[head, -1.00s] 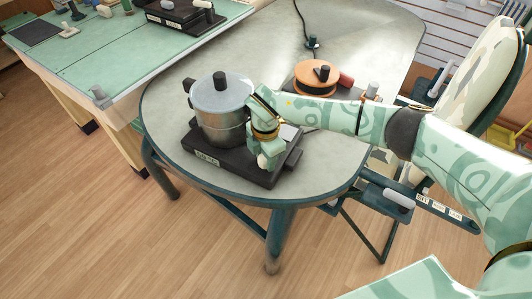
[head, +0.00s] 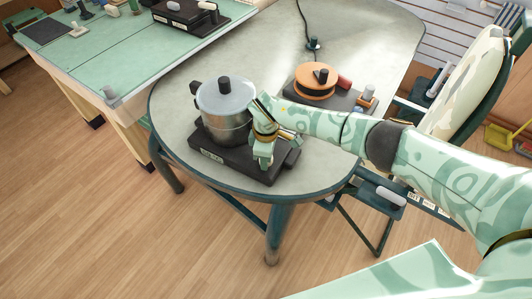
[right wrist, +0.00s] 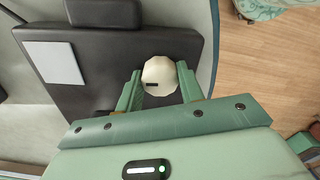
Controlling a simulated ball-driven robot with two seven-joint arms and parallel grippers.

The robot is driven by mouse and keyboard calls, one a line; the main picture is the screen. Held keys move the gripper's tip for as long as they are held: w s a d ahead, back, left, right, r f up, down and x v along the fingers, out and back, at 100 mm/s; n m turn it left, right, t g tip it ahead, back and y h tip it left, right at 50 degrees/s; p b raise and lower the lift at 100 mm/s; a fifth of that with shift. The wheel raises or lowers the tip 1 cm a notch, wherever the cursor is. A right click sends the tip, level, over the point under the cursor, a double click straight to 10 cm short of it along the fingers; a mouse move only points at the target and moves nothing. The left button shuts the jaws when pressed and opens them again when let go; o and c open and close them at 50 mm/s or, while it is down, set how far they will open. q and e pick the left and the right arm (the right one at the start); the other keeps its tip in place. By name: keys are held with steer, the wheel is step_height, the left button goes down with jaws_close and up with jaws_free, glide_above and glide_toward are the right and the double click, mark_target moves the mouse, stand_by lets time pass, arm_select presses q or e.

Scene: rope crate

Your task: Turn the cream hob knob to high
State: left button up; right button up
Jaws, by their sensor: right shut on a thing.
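The cream knob (right wrist: 159,72) is round, with a short dark mark on its face, and sits at the edge of the black hob (right wrist: 60,95). In the right wrist view my right gripper (right wrist: 158,88) has one finger on each side of the knob and is shut on it. In that view the mark lies left of the knob's middle. In the head view my right gripper (head: 263,163) is at the right front of the hob (head: 225,157) and hides the knob. My left gripper is not in view.
A lidded metal pot (head: 224,118) stands on the hob, close beside my right gripper. An orange round item (head: 314,80) sits on a dark base farther back. The grey table (head: 172,115) has clear room at its left. A green workbench (head: 120,60) stands behind left.

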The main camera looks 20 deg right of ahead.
steer(key=shift+s+f, duration=0.1)
steer(key=shift+m+p, duration=0.3)
steer(key=shift+m, duration=0.1)
steer(key=m, duration=0.1)
steer(key=m+p, duration=0.2)
steer(key=shift+s+a+r+m, duration=0.1)
steer(key=shift+r+m, duration=0.15)
steer(key=shift+m, duration=0.05)
steer(key=shift+m+p, duration=0.3)
steer(key=shift+m, duration=0.5)
steer(key=shift+f+m, duration=0.3)
steer(key=shift+m, duration=0.4)
